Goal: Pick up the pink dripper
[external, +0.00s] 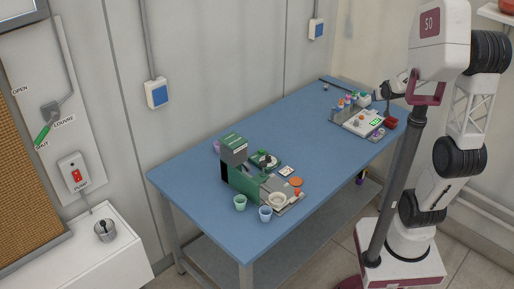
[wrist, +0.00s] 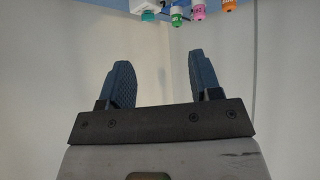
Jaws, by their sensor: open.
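The pink dripper (wrist: 199,9) shows at the top edge of the wrist view, its upper end cut off by the frame. It stands in a row between a green dripper (wrist: 177,15) and an orange one (wrist: 229,5). In the external view the row of drippers (external: 346,102) is at the far right end of the blue table, too small to single out the pink one surely. My gripper (wrist: 162,75) is open with nothing between its fingers. In the external view my gripper (external: 388,92) is close to the drippers, apart from them.
A white device with a green display (external: 375,122) and a red dish (external: 391,122) are beside the drippers. A white-bodied, teal-capped bottle (wrist: 147,9) is left of the row. A green machine (external: 238,165) and cups (external: 240,202) occupy the near table; its middle is clear.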

